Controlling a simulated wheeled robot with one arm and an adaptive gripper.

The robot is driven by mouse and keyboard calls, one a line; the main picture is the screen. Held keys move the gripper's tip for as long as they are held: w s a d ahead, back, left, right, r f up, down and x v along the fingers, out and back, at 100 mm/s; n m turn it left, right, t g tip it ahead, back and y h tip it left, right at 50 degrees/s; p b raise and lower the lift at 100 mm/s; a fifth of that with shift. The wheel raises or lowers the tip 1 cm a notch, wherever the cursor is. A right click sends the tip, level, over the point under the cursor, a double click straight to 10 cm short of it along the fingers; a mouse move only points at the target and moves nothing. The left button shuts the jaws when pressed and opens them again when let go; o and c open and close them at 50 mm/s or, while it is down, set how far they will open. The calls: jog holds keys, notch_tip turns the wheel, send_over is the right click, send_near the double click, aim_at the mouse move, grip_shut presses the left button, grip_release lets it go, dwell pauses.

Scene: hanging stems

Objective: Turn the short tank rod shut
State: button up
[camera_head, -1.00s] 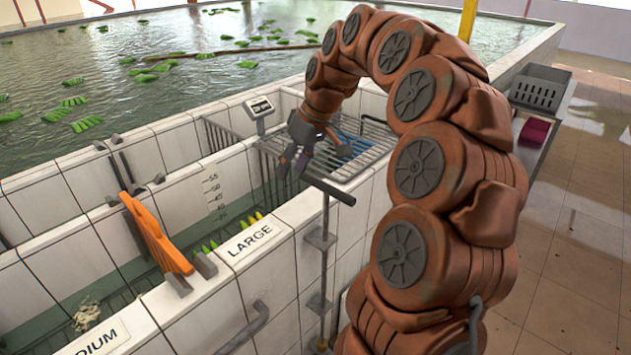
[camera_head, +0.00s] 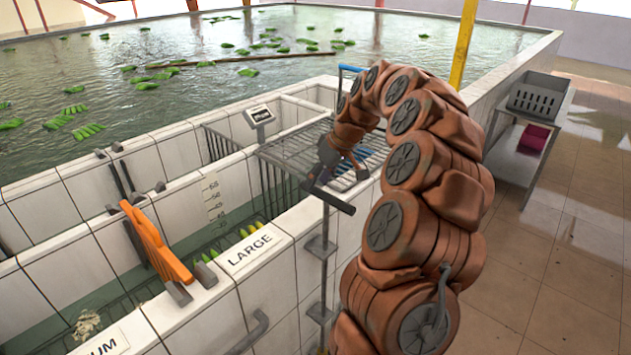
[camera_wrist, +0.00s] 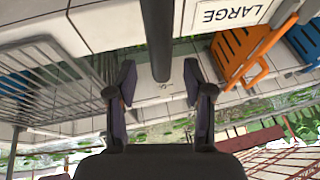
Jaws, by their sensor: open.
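The short tank rod (camera_head: 326,245) is a thin grey upright rod on the outer tiled wall by the LARGE label. A dark crossbar handle (camera_head: 331,198) tops it, tilted down to the right in the head view. In the wrist view the dark bar (camera_wrist: 157,38) comes down from the top edge and ends between my fingers. My gripper (camera_head: 331,176) is open just above the handle, with no finger seen closed on it. In the wrist view my gripper (camera_wrist: 160,88) has one finger on each side of the bar's end, with gaps at both sides. Contact cannot be told.
A wire rack (camera_head: 295,150) lies just behind the handle. An orange slatted panel (camera_head: 155,243) stands left on the tank wall. The LARGE label (camera_head: 250,249) is on the near ledge. A grey crate (camera_head: 538,97) stands on a side table at right. The floor at right is clear.

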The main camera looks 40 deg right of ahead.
jog(key=shift+x, duration=1.05)
jog(key=shift+a, duration=0.1)
jog(key=shift+c, duration=0.5)
grip_shut()
